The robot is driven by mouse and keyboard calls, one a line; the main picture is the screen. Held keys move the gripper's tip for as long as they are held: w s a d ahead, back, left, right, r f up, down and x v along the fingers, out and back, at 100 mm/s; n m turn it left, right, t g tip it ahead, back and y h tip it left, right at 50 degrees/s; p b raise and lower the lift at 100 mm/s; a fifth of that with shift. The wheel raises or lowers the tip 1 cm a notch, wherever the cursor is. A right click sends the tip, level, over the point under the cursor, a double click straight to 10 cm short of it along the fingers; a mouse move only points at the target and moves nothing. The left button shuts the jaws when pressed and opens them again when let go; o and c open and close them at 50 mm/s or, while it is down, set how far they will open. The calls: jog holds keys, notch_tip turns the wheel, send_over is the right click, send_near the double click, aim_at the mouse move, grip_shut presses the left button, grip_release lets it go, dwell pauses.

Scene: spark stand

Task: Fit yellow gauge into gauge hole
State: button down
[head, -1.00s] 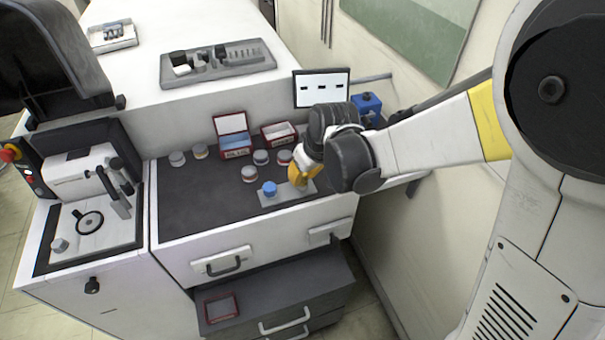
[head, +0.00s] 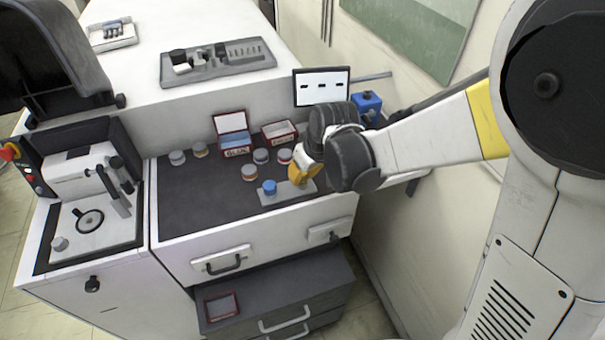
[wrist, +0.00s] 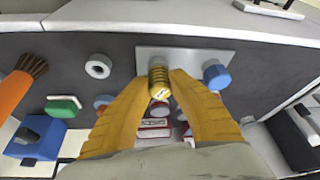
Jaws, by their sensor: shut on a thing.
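My gripper (wrist: 166,88) is shut on the yellow gauge (wrist: 158,80), a small ribbed yellow cylinder between the two yellow fingertips in the wrist view. The gauge is over or at the grey plate (wrist: 185,56), close to the blue knob-like piece (wrist: 216,76) on the same plate. In the head view my gripper (head: 303,173) is at the right part of the plate (head: 268,198), right of the blue piece (head: 269,187). The gauge hole itself is hidden, and I cannot tell whether the gauge is in it.
Several small round jars (head: 249,173) and two red boxes (head: 279,135) stand behind the plate on the dark mat. A small screen (head: 321,88) and a blue device (head: 366,104) are at the back right. The mat's left part is mostly clear.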

jog(key=c, duration=1.2)
grip_release()
jog(key=shift+c, duration=0.2)
jog(key=v, duration=1.2)
jog(key=shift+w, duration=0.1)
jog(key=s+d+r+m+t+h, duration=0.1)
jog(key=s+d+m, duration=0.5)
jog(key=s+d, duration=0.7)
jog(key=shift+s+r+t+h, duration=0.4)
jog(key=shift+t+h, duration=0.3)
jog(key=shift+t, duration=0.4)
